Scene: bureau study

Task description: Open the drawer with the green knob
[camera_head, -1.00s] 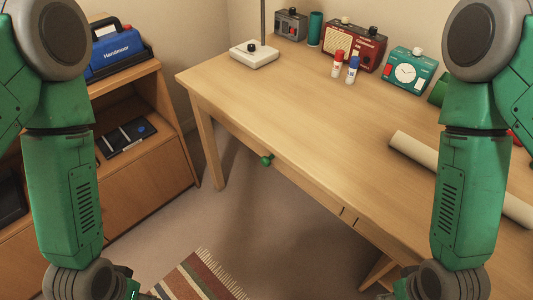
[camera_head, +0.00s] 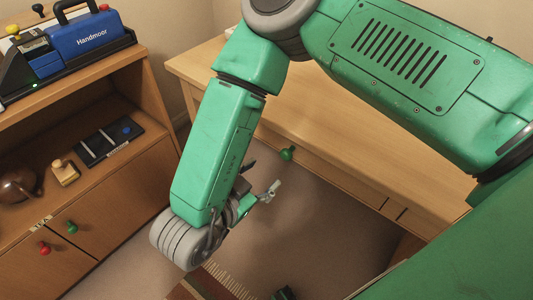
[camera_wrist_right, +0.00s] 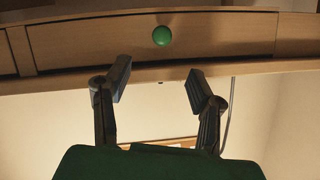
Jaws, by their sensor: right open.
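The green knob (camera_head: 287,153) is on the wooden desk's drawer front (camera_head: 325,176), which looks flush with the desk. My right gripper (camera_head: 262,179) is just below and left of the knob in the head view, apart from it. In the right wrist view the round knob (camera_wrist_right: 162,35) sits beyond the spread fingertips of my right gripper (camera_wrist_right: 157,76), roughly centred between them. The fingers are open and empty, and the drawer front (camera_wrist_right: 95,42) spans behind them. My left gripper is not identifiable in these views.
At left, a wooden cabinet (camera_head: 150,115) has another green knob (camera_head: 71,227) and a red knob (camera_head: 44,247) on its lower front. A blue case (camera_head: 90,42) stands on top. A striped rug (camera_head: 205,287) lies on the floor. My right arm hides much of the desk top (camera_head: 330,125).

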